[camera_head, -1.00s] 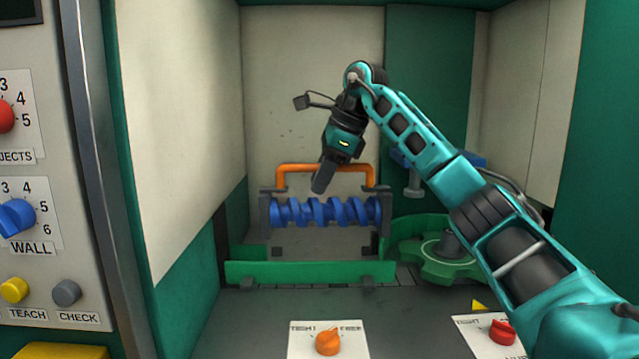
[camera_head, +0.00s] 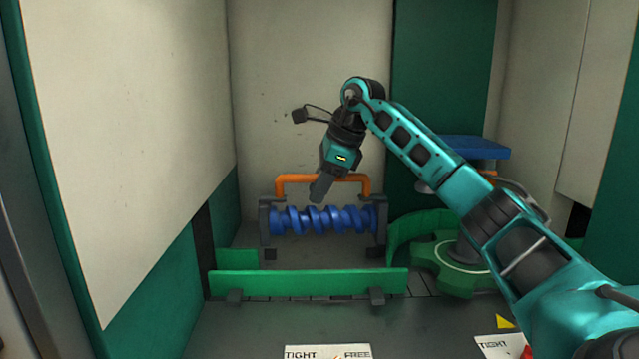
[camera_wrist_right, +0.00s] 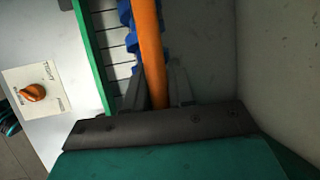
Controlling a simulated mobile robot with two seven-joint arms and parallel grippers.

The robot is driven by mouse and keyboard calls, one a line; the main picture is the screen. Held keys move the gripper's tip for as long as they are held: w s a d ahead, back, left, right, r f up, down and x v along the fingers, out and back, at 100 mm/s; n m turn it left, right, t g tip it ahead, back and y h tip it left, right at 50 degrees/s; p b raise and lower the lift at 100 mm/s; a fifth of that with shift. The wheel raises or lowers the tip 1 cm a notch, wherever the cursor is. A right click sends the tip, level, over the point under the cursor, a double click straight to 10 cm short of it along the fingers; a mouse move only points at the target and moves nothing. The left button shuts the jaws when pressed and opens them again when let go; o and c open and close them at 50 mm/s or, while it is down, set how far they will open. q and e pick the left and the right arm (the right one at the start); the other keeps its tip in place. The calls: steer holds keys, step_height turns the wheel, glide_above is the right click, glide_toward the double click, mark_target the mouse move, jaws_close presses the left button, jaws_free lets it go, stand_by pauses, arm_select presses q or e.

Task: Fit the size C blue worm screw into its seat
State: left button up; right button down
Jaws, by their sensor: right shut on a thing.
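The blue worm screw (camera_head: 345,220) lies level between two dark grey end brackets, with an orange handle (camera_head: 295,179) arched above it. My right gripper (camera_head: 321,188) reaches down from above and is shut on the handle's top bar. In the right wrist view the orange handle (camera_wrist_right: 149,50) runs between the fingers, with a strip of blue screw (camera_wrist_right: 126,12) beside it. The screw stands behind a low green rail (camera_head: 310,283). The gripper hides part of the handle, and I cannot make out the seat under the screw. My left gripper is not in view.
A green gear (camera_head: 452,268) with a curved green guard stands right of the screw, below a blue plate (camera_head: 470,147).

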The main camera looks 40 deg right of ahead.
mark_target(319, 219)
steer(key=shift+f, duration=1.65)
steer(key=shift+f+b, duration=0.8)
steer(key=shift+f, duration=0.6)
steer(key=shift+p, duration=0.35)
steer(key=shift+f, duration=0.1)
steer(key=shift+a+f, duration=0.1)
steer(key=shift+f, duration=0.25)
